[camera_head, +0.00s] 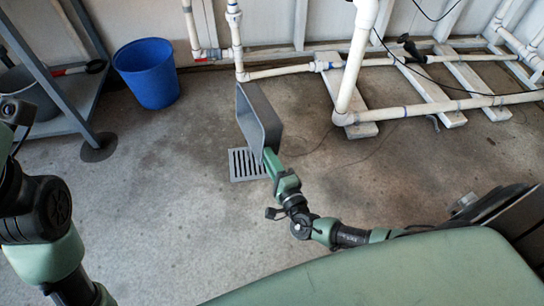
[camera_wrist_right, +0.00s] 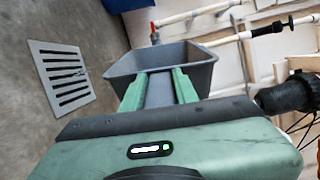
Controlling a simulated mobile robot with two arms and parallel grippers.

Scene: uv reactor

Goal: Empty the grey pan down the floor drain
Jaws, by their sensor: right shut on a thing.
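The grey pan (camera_head: 262,118) is held above the floor near the grey slotted floor drain (camera_head: 245,164). It is tipped steeply onto its side in the head view. My right gripper (camera_head: 270,158) is shut on the pan's near side. In the right wrist view, the green fingers of the right gripper (camera_wrist_right: 158,88) flank a grey part of the pan (camera_wrist_right: 192,72). The drain (camera_wrist_right: 62,76) lies to the left there. The pan's contents are not visible, and I see no liquid stream. My left arm shows at the left, but its gripper is out of view.
A blue bucket (camera_head: 147,73) stands at the back left, beside a grey metal rack (camera_head: 72,72). White pipes (camera_head: 360,55) on wooden supports (camera_head: 435,92) run along the back and right. The concrete floor left of the drain is clear, with dark stains.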

